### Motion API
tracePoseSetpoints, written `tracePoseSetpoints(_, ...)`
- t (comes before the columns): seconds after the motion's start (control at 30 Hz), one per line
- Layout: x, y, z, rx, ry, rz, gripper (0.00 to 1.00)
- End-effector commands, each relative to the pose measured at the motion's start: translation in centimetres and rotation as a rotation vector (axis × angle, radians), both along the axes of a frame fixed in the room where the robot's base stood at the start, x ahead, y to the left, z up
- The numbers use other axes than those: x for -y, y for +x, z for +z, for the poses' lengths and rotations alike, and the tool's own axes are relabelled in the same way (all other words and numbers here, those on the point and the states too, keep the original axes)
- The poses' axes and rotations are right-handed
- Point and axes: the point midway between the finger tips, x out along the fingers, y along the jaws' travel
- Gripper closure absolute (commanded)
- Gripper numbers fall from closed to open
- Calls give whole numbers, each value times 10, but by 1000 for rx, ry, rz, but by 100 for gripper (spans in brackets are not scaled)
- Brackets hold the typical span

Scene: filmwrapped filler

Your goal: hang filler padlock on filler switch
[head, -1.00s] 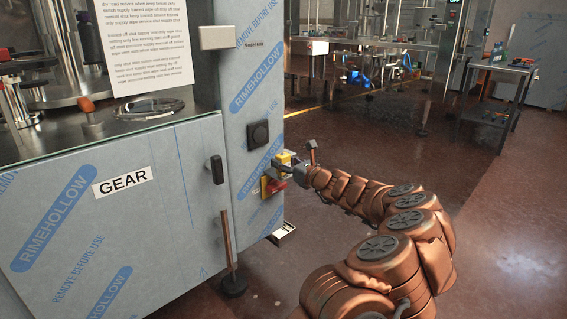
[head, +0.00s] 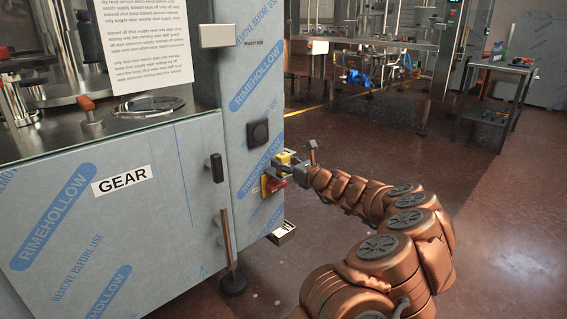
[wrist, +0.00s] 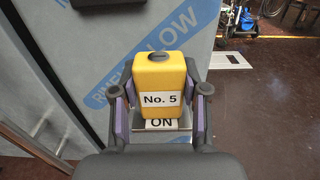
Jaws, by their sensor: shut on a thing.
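The filler padlock is a yellow block labelled "No. 5" (wrist: 160,84). In the wrist view it sits between the two purple-padded fingers of my gripper (wrist: 160,103), which is shut on it. In the head view the padlock (head: 283,157) shows small at the gripper's tip, just above the red handle of the filler switch (head: 276,184) on its yellow plate. In the wrist view an "ON" label (wrist: 161,124) shows just below the padlock. The padlock's shackle is hidden, so I cannot tell whether it is on the switch.
The film-wrapped machine cabinet (head: 120,215) fills the left side, with a black handle (head: 217,168) and a dark square fitting (head: 258,133) above the switch. A small metal box (head: 281,233) is below the switch. A side table (head: 497,90) stands far right; the floor between is clear.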

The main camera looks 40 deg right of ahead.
Motion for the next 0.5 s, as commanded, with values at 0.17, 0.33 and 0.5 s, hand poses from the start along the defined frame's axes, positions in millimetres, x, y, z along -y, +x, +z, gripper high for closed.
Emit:
tracePoseSetpoints(0.17, 0, 0, -2, -3, 0, 0, 41)
tracePoseSetpoints(0.33, 0, 0, -1, -2, 0, 0, 26)
tracePoseSetpoints(0.5, 0, 0, -1, -2, 0, 0, 26)
